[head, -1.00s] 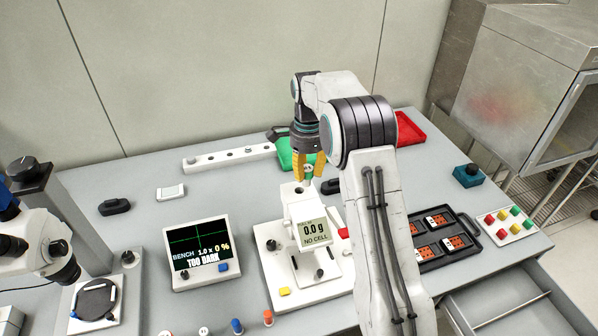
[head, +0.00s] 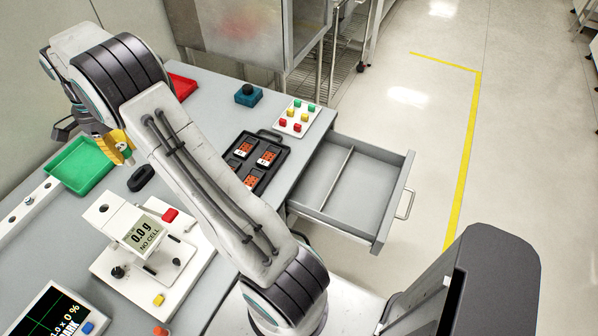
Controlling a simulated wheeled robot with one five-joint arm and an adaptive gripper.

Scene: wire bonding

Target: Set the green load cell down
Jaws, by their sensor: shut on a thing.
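My gripper (head: 121,149), with yellow fingers, is in the upper left of the head view, above the bench. It is shut on a small piece, the green load cell (head: 127,154), which is mostly hidden between the fingers. The held piece appears raised, just right of the green tray (head: 58,170) in the picture. The white pull tester (head: 107,266) stands in front of it, with its display reading 0.0 g and NO CELL.
A black oblong piece (head: 141,178) lies near the gripper. A dark tray (head: 262,186) with orange boards, a plate of coloured caps (head: 293,115) and a teal block (head: 248,95) sit farther right. An open, empty drawer (head: 328,187) juts out from the bench.

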